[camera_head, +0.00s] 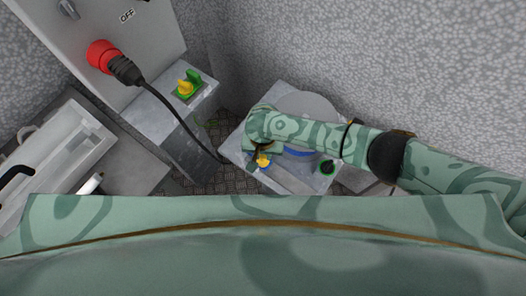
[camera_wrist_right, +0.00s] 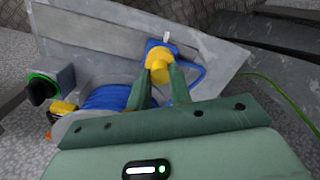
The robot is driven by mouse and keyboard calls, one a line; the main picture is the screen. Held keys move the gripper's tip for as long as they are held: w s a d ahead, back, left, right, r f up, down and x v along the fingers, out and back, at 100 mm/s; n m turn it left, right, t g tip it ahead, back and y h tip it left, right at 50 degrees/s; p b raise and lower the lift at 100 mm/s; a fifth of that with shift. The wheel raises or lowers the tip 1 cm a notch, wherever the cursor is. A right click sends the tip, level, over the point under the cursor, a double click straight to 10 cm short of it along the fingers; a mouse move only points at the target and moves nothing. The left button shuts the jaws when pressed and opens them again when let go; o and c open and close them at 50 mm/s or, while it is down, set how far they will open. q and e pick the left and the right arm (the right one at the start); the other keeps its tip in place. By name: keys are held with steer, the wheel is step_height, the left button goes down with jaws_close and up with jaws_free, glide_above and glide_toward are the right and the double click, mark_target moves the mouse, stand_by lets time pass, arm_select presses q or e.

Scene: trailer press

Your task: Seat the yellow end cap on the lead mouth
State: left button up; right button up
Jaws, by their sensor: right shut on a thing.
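The yellow end cap (camera_wrist_right: 158,69) is between the two green fingertips of my right gripper (camera_wrist_right: 159,82), which is shut on it. The blue lead mouth (camera_wrist_right: 155,45) is right at the far end of the cap, and the cap overlaps it in the right wrist view. I cannot tell whether the cap is fully seated or only touching. In the head view the yellow cap (camera_head: 263,159) shows below my right wrist, with a bit of blue beside it. The fingers are mostly hidden there. My left gripper is not in view.
A grey bench plate (camera_wrist_right: 85,40) lies under the lead. A blue lead coil (camera_wrist_right: 105,97) and a black knob with a green ring (camera_wrist_right: 42,90) are near. A green-and-yellow fitting (camera_head: 188,86) stands on a ledge. A black cable runs from a red plug (camera_head: 104,56).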

steer(key=o, duration=0.9)
steer(key=shift+o, duration=0.2)
step_height(320, 180, up, 16)
steer(key=p, duration=0.8)
steer(key=shift+r, duration=0.15)
